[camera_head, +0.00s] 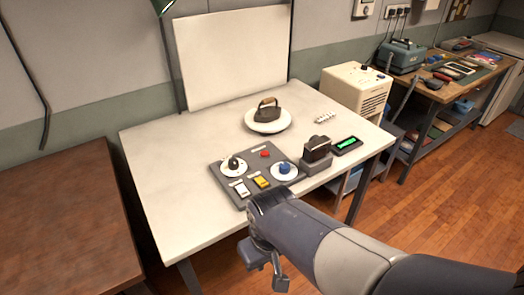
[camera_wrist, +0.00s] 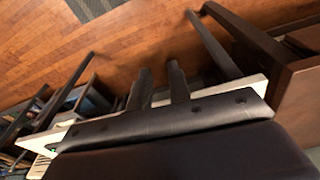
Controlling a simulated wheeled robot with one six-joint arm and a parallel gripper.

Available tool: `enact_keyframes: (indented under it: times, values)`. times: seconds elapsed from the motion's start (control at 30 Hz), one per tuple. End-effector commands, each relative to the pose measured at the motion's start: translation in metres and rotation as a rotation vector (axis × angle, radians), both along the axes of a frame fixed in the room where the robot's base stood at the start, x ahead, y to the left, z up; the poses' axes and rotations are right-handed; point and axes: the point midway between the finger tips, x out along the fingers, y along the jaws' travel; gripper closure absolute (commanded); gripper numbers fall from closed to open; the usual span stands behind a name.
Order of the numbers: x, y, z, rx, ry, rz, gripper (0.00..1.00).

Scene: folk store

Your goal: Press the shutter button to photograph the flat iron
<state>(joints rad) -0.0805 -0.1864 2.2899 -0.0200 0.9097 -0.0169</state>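The flat iron (camera_head: 267,114), dark with a brown handle, sits on a round white plate (camera_head: 283,125) towards the back of the white table. A grey control panel (camera_head: 218,157) nearer the front carries a red button (camera_head: 265,154), a black knob (camera_head: 234,162), a blue knob (camera_head: 284,168), a white switch (camera_head: 241,189) and a yellow switch (camera_head: 262,182). Its labels are too small to read. A small dark camera (camera_head: 317,149) stands right of the panel. My gripper (camera_head: 264,264) hangs beyond the table's front edge, apart from the panel. In the wrist view its fingers (camera_wrist: 160,80) stand apart, empty.
A white backdrop (camera_head: 233,58) stands behind the table (camera_head: 160,160). A green-lit display (camera_head: 347,144) and small white pieces (camera_head: 325,118) lie on the right. A beige box (camera_head: 355,90) and a cluttered workbench (camera_head: 440,90) stand beyond. A brown table (camera_head: 60,220) stands left.

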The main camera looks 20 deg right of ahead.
Motion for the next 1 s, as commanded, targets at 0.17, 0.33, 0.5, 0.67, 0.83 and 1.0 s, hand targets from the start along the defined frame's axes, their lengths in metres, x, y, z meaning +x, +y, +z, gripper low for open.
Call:
enact_keyframes:
  times: [0.17,0.33,0.5,0.67,0.83,1.0]
  values:
    - [0.0,0.0,0.0,0.0,0.0,0.0,0.96]
    - [0.0,0.0,0.0,0.0,0.0,0.0,1.0]
    - [0.0,0.0,0.0,0.0,0.0,0.0,1.0]
    - [0.0,0.0,0.0,0.0,0.0,0.0,1.0]
    - [0.0,0.0,0.0,0.0,0.0,0.0,1.0]
    - [0.0,0.0,0.0,0.0,0.0,0.0,1.0]
